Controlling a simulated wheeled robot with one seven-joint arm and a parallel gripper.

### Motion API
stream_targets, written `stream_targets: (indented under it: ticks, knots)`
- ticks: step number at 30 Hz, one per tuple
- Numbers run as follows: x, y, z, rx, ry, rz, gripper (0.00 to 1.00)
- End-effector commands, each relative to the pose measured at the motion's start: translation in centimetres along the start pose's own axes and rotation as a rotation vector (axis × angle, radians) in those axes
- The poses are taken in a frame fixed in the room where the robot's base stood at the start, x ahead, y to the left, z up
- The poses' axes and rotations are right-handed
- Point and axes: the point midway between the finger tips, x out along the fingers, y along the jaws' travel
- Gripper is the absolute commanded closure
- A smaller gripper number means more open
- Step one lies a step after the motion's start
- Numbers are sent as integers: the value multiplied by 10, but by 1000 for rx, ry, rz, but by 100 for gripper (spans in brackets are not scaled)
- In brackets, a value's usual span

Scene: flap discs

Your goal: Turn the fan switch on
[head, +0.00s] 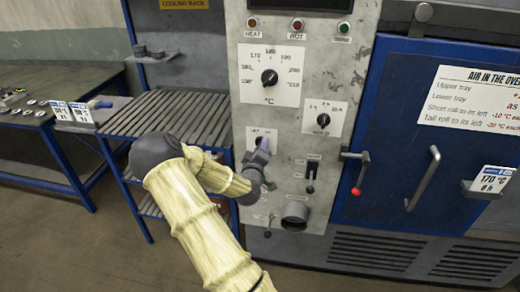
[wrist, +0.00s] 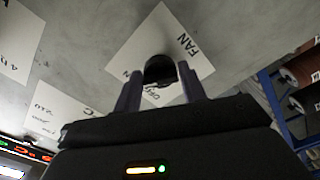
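The fan switch is a black rotary knob (wrist: 159,70) on a white plate marked FAN (wrist: 187,45) in the wrist view. My gripper (wrist: 160,88) is open, with one finger on each side of the knob. Gaps show between the knob and both fingers, and whether the fingertips reach around it I cannot tell. In the head view my gripper (head: 262,146) is at the small white plate (head: 254,136) on the grey control panel, and it hides the knob there. The knob's exact setting is not readable.
A blue oven door with a red-tipped lever (head: 356,190) is at right. A slatted rack (head: 165,113) stands at left.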

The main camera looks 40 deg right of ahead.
Motion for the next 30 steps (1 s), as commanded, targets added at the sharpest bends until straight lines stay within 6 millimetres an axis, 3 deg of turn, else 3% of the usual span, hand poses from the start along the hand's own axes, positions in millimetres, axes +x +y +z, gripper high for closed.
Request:
stream_targets:
  ticks: [1,3,16,30]
  knots:
    - [0,-1,1,-1,-2,-3,49]
    - [0,-1,0,-1,-1,-2,39]
    - [-9,-1,0,-2,1,0,39]
    - [-89,-3,1,-2,1,-2,39]
